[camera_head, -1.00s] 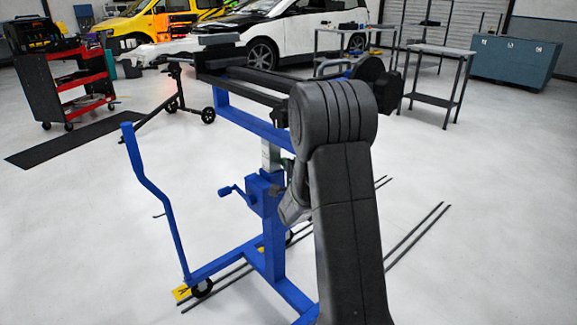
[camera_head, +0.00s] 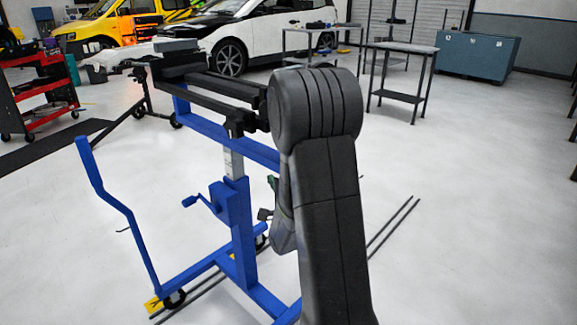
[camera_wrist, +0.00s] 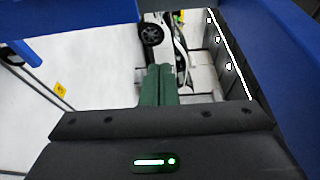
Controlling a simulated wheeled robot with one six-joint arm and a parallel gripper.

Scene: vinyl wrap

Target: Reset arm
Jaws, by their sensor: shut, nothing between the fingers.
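My arm (camera_head: 325,200) stands in the front of the head view, dark grey and bent at a rounded joint. My gripper shows in the wrist view (camera_wrist: 158,85) as two green fingers pressed together, with nothing between them. In the head view the gripper is mostly hidden behind the arm. The fingers point past blue bars toward the white car, which shows sideways in the wrist view.
A blue wheeled stand (camera_head: 240,225) with black top rails is close beside my arm. Its blue bars (camera_wrist: 285,70) frame the wrist view closely. A red tool cart (camera_head: 45,95), a white car (camera_head: 255,35), grey tables (camera_head: 405,48) and a teal cabinet (camera_head: 465,52) stand farther back. Floor at right is open.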

